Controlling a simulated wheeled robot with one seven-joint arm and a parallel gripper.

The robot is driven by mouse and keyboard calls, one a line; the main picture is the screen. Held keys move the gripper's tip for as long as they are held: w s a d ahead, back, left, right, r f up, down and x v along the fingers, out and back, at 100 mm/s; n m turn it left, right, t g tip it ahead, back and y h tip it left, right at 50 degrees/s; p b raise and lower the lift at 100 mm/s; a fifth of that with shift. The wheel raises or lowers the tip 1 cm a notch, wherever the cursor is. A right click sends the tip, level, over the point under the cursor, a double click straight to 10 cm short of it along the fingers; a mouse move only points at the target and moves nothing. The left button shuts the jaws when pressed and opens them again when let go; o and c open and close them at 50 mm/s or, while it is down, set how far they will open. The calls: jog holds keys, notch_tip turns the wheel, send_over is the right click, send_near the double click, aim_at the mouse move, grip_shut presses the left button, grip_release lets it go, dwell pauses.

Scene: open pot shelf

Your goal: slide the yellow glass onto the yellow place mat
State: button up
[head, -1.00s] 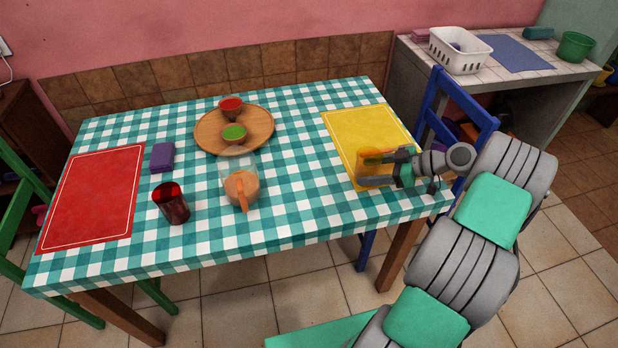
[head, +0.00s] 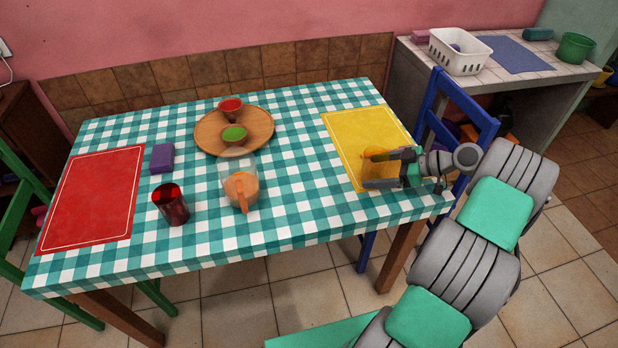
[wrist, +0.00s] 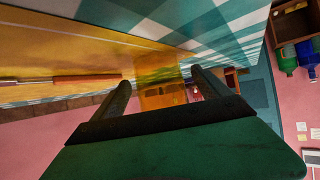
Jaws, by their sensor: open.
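The yellow glass (head: 372,155) is see-through and stands at the near end of the yellow place mat (head: 362,125). My fingers partly hide it in the head view, and I cannot tell whether its whole base is on the mat. My gripper (head: 378,170) is open and low over the table, at the glass from the right. In the wrist view the picture is upside down: the glass (wrist: 158,88) shows between the two fingertips (wrist: 160,80), with the mat (wrist: 60,40) to its left. I cannot tell whether a finger touches it.
A dark red glass (head: 172,205), an orange-filled pitcher (head: 240,188) and a purple block (head: 162,158) stand left on the checkered table. A wooden tray (head: 205,140) holds red and green bowls. A red mat (head: 95,195) lies far left. A blue chair (head: 437,100) stands by the right edge.

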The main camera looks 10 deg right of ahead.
jog(key=p+v, duration=0.6)
jog(key=shift+a+r, duration=0.15)
jog(key=shift+r, duration=0.3)
jog(key=p, duration=0.1)
jog(key=d+p, duration=0.1)
jog(key=shift+s+d+r+p, duration=0.1)
jog(key=shift+s+r+p, duration=0.1)
jog(key=shift+s+p, duration=0.2)
jog(key=shift+s+d+f, duration=0.1)
jog(key=shift+d+f, duration=0.05)
jog(key=shift+f, duration=0.1)
